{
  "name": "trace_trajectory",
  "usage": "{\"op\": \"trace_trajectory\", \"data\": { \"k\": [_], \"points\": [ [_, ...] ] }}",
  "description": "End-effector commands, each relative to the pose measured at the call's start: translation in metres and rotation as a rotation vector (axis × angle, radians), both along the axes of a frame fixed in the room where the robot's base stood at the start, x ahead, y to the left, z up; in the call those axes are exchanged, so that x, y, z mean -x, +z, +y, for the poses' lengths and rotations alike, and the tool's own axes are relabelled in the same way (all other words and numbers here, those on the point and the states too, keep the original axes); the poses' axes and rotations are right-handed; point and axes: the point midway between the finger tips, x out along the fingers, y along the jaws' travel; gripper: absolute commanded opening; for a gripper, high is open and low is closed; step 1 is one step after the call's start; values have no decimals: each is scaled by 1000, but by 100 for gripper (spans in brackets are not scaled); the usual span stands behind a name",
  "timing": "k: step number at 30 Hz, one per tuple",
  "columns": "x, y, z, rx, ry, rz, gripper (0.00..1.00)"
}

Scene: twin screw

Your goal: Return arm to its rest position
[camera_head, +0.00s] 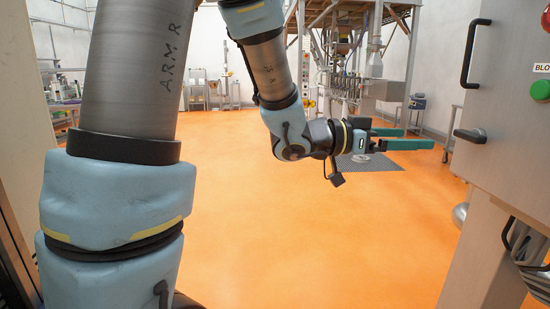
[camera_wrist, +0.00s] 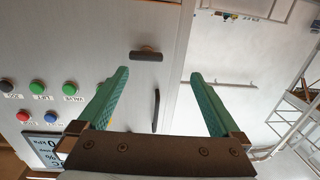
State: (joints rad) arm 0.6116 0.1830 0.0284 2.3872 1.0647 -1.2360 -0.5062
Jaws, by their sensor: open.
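My gripper (camera_head: 408,138) has two green fingers spread apart with nothing between them. In the head view it points right, held in the air above the orange floor, apart from the grey cabinet at the right. In the wrist view my gripper (camera_wrist: 160,98) shows both fingers well apart, with a black cabinet handle (camera_wrist: 155,110) seen beyond the gap. My arm (camera_head: 285,95) is extended and bent, reaching forward and down from the top of the head view.
A metal cabinet (camera_head: 500,110) with handles and a green button (camera_head: 540,90) stands close at the right. The wrist view shows its several buttons and a display (camera_wrist: 42,148). Process machinery (camera_head: 350,60) stands at the back. The orange floor (camera_head: 300,235) is largely clear.

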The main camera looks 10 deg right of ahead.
Motion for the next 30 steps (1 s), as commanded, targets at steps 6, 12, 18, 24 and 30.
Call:
{"op": "trace_trajectory", "data": {
  "k": [6,12,18,24,30],
  "points": [
    [-97,-44,67,-224,428,13,100],
    [-151,-105,187,-532,844,166,100],
    [-121,-164,311,-857,1128,497,100],
    [-49,-195,369,-1057,1201,860,100],
    [-16,-200,378,-1112,1187,1013,100]
  ]
}}
